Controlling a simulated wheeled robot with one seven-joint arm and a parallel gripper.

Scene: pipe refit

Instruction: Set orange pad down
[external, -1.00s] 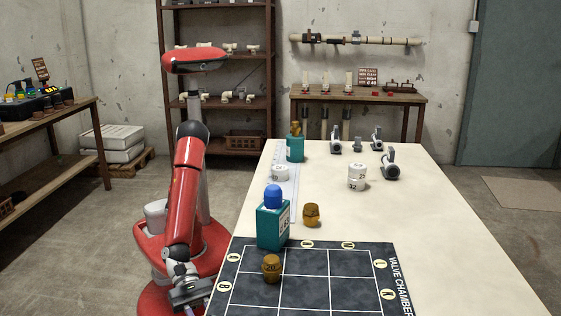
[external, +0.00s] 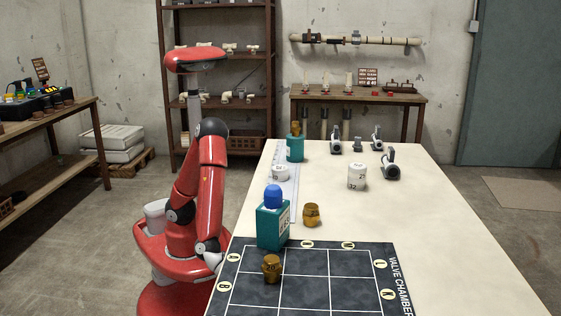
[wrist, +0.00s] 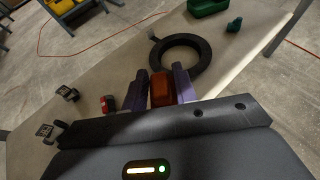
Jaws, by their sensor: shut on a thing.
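In the wrist view, my gripper (wrist: 163,82) has its two purple-grey fingers on either side of an orange-red pad (wrist: 163,92), and it is shut on the pad. The lower part of the pad is hidden behind the dark gripper body. A black ring (wrist: 204,52) lies on the pale surface just beyond the fingertips. I cannot tell the height of the pad above the surface. In the external view my gripper and the pad do not show.
In the wrist view, a small red thing (wrist: 108,103) and a dark clamp-like part (wrist: 68,92) lie to the left. A green block (wrist: 207,5) lies beyond the ring. In the external view, a dark grid mat (external: 345,290) and a teal box (external: 272,228) occupy the near table.

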